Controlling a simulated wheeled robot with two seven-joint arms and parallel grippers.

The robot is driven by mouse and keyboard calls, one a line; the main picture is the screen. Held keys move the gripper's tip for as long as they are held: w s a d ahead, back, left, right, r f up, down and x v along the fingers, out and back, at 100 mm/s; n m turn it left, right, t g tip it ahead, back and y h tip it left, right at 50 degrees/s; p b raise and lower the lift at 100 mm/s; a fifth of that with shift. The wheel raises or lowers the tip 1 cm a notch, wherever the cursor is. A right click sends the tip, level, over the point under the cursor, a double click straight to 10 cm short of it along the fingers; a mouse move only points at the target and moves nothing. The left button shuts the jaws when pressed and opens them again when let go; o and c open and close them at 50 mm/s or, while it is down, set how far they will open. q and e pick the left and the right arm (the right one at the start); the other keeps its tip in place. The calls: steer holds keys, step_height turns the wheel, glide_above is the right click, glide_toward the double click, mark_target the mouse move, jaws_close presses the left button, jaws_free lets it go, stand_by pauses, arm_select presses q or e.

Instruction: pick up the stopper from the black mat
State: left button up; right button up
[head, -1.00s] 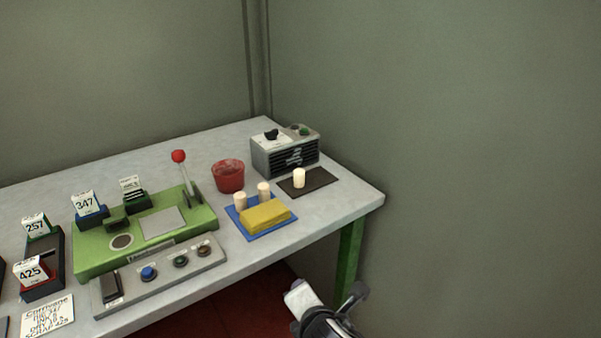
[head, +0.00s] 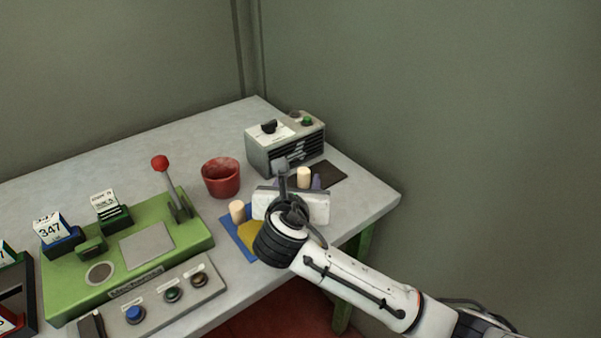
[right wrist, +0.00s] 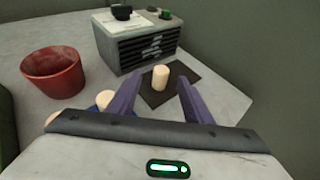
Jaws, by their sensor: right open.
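A pale cork stopper (head: 303,177) stands upright on the black mat (head: 330,174), in front of the grey vented box. In the right wrist view the stopper (right wrist: 160,77) stands on the black mat (right wrist: 184,87), ahead of and between my right gripper's two purple fingers. My right gripper (right wrist: 157,100) is open and empty. In the head view its hand (head: 290,205) hides part of the mat and of the blue mat. My left gripper is not in view.
The grey vented box (head: 285,145) stands just behind the black mat. A red cup (head: 221,178) is to the left. A green machine (head: 125,250) with a red-knobbed lever stands further left.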

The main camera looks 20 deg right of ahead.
mark_target(303, 174)
steer(key=shift+x, duration=3.55)
steer(key=shift+s+d, duration=0.1)
steer(key=shift+d, duration=0.05)
steer(key=c, duration=1.1)
